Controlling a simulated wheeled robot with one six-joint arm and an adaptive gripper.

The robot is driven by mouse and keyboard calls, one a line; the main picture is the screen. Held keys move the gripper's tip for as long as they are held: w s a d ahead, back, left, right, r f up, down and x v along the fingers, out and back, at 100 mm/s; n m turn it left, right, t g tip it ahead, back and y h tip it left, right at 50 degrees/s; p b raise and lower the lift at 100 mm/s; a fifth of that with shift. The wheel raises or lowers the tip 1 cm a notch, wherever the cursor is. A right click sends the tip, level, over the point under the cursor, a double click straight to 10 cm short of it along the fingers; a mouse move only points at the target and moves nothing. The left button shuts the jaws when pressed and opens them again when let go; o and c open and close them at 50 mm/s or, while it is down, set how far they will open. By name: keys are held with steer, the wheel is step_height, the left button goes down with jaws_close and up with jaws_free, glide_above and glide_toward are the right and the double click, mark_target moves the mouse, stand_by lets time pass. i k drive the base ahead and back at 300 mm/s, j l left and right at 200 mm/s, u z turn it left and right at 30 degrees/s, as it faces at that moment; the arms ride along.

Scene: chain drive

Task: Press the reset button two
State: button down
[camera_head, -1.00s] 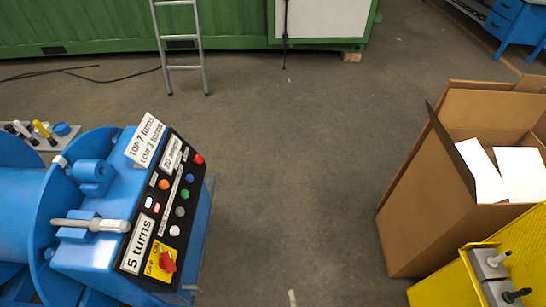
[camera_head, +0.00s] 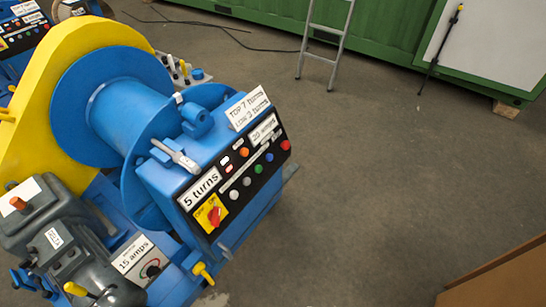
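The blue winch machine (camera_head: 165,190) stands at the left with a sloped black control panel (camera_head: 262,180). A row of round buttons runs along the panel: white (camera_head: 234,195), grey (camera_head: 247,182), green (camera_head: 258,170), blue (camera_head: 269,157) and red (camera_head: 286,145). An orange button (camera_head: 244,152) and small rectangular lights sit above the row. A red rotary switch (camera_head: 214,214) is on a yellow plate at the lower left. The small print by the buttons is unreadable, so I cannot tell which is reset button two. My gripper is not in view.
A grey motor (camera_head: 70,240) and a "15 amps" box (camera_head: 135,258) are at lower left. A ladder (camera_head: 322,42) leans at the green container (camera_head: 385,30). A cardboard box (camera_head: 505,280) is lower right. Floor between is clear.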

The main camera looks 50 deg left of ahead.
mark_target(268, 157)
steer(key=i+j, duration=0.15)
steer(key=j, duration=0.2)
steer(key=i+j, duration=0.15)
steer(key=j, duration=0.25)
steer(key=i+j, duration=0.15)
steer(key=j, duration=0.2)
